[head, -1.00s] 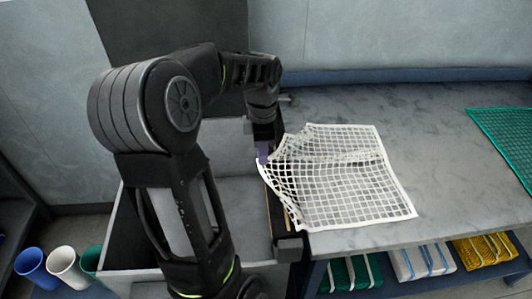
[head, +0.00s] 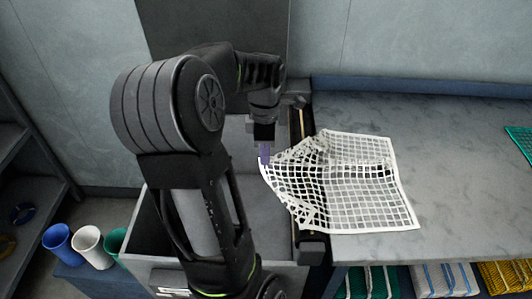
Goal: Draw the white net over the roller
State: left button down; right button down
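The white net (head: 362,195) lies at the left end of the grey table, its left part bunched and raised. Its left edge crosses above the roller (head: 301,125), a dark bar with a pale strip along the table's left side. The net hides the roller's middle. My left gripper (head: 264,154), with purple fingertips, points down left of the roller, above the grey bin. It appears shut on the net's left corner, pulled out past the roller. My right gripper is not in view.
The open grey bin (head: 150,232) stands left of the roller, below my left arm. The table (head: 450,170) is clear between the white net and a green net (head: 521,140). Blue, white and green cups (head: 88,246) stand at lower left. Folded nets (head: 447,279) sit under the table.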

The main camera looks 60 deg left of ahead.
pick_arm(q)
notch_tip(320, 180, down, 9)
jog(key=b, duration=0.5)
jog(key=shift+r+b, duration=0.15)
jog(key=shift+b, duration=0.15)
jog(key=c, duration=1.5)
grip_release()
jog(key=shift+c, duration=0.2)
jog(key=shift+o, duration=0.4)
jog(key=o, duration=0.5)
jog(key=shift+o, duration=0.4)
jog(key=o, duration=0.6)
